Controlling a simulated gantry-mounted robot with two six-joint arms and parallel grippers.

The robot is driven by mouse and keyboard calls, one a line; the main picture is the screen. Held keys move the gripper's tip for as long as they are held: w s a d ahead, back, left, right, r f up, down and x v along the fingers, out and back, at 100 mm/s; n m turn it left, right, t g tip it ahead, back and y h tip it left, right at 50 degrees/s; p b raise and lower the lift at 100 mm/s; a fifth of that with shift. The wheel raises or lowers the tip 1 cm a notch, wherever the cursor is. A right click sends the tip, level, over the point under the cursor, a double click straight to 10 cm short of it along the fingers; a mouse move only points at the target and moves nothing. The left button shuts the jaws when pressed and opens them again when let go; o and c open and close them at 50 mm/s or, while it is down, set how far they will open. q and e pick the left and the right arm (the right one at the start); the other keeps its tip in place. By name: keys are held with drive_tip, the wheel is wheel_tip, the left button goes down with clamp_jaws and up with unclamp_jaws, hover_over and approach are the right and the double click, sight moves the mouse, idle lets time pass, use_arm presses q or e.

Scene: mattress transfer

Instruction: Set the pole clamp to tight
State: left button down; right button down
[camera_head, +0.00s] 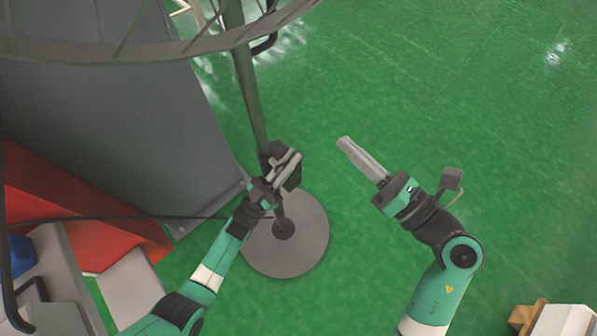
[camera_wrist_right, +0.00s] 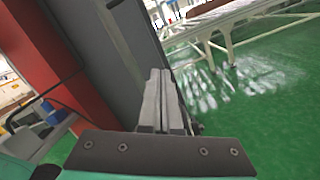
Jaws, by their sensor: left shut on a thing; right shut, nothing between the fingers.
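A dark grey pole (camera_head: 253,97) rises from a round grey base (camera_head: 311,243) on the green floor. My left gripper (camera_head: 287,166) is at the dark pole clamp (camera_head: 271,149) on the pole's lower part. Its fingers are shut on part of the clamp, and they hide much of it, so I cannot tell its setting. My right gripper (camera_head: 345,143) is shut and empty, apart from the pole and to its right. The right wrist view shows its two fingers (camera_wrist_right: 164,100) pressed together.
A large grey panel (camera_head: 110,125) stands left of the pole, beside a red unit (camera_head: 60,200). A round rack (camera_head: 150,50) overhangs the top left. A wooden block (camera_head: 525,316) lies at the bottom right. The green floor (camera_head: 480,110) at right is clear.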

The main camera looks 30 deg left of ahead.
use_arm(q)
drive_tip(key=shift+f, duration=0.1)
use_arm(e)
drive_tip(key=s+f+n+g+h, duration=0.2)
drive_tip(key=s+f+g+h, duration=0.15)
drive_tip(key=f, duration=0.95)
drive_tip(key=x, duration=1)
drive_tip(key=shift+a, duration=0.15)
drive_tip(key=shift+w, duration=0.15)
drive_tip(key=shift+w+r, duration=0.25)
drive_tip(key=shift+r, duration=0.2)
